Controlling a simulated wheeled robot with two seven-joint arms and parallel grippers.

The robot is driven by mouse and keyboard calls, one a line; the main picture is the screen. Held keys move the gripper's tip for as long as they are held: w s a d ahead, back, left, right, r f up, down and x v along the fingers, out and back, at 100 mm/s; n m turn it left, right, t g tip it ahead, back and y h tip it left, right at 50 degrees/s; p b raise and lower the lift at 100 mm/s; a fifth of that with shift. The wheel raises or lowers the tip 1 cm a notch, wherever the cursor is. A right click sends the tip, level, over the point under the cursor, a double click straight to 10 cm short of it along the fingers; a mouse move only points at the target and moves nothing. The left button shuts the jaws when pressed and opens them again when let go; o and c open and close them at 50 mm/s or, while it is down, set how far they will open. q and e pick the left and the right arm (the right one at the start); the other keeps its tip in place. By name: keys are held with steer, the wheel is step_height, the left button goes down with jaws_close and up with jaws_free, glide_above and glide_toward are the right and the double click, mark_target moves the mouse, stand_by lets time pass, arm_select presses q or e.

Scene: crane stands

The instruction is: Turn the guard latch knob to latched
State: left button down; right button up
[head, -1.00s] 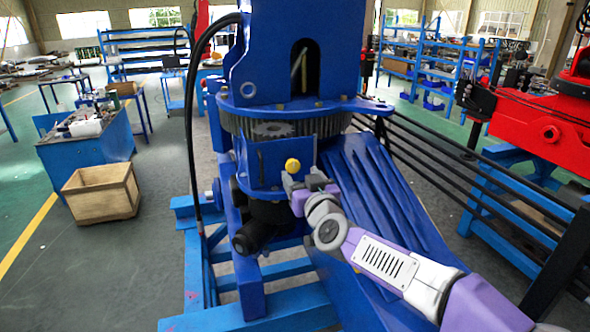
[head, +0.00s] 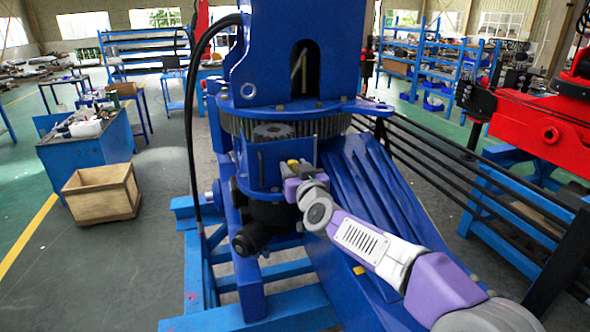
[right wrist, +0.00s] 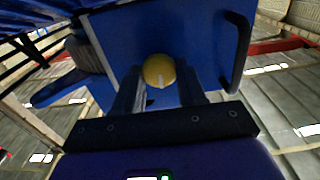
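The guard latch knob is a small yellow round knob (head: 293,162) on the blue guard panel (head: 267,158) below the toothed ring of the crane stand. In the right wrist view the knob (right wrist: 159,71) shows a short white mark on its face. My right gripper (head: 289,172) is at the knob and partly hides it in the head view. In the right wrist view the right gripper (right wrist: 160,78) is open, with one finger on each side of the knob and small gaps visible. Whether a finger touches it I cannot tell. My left gripper is not in view.
A dark bar handle (right wrist: 238,52) stands on the panel beside the knob. The blue sloped ribbed plate (head: 375,190) lies close to my right arm. A black hose (head: 190,120) runs down the left. A wooden crate (head: 101,193) stands on the floor at left.

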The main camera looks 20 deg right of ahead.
steer(key=shift+c, duration=1.1)
steer(key=shift+m, duration=0.3)
steer(key=m+b, duration=0.1)
steer(key=m, duration=0.2)
steer(key=shift+d+f+m, duration=0.1)
steer(key=shift+m, duration=0.2)
steer(key=m+b, duration=0.1)
steer(key=m, duration=0.3)
steer(key=shift+m, duration=0.3)
steer(key=m+b, duration=0.1)
steer(key=m, duration=0.3)
steer(key=shift+f, duration=0.1)
steer(key=m+b, duration=0.1)
steer(key=m, duration=0.4)
steer(key=shift+d+b, duration=0.1)
steer(key=shift+b, duration=0.2)
